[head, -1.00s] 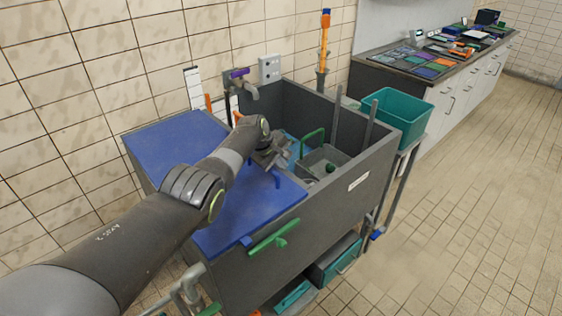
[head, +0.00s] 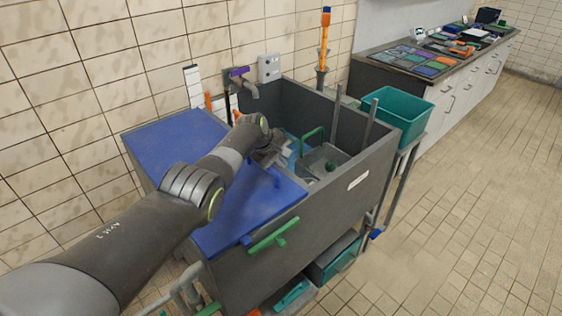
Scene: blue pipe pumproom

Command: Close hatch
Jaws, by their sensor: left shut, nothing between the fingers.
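A flat blue panel (head: 175,143), the most likely hatch, lies across the left part of the grey tub unit (head: 330,205). A small upright blue piece (head: 277,177) stands on it near its right edge. My left arm reaches over the panel from the lower left. My left gripper (head: 275,155) is shut and empty, by the panel's right edge and the open basin. The arm hides part of the panel, and I cannot tell whether the gripper touches it. My right gripper is not in view.
The open basin right of the panel holds a grey container (head: 322,160) and a green handle (head: 311,141). A purple-handled tap (head: 240,73) is on the wall behind. A teal bin (head: 398,115) stands at the right. Tiled floor (head: 470,200) is clear at right.

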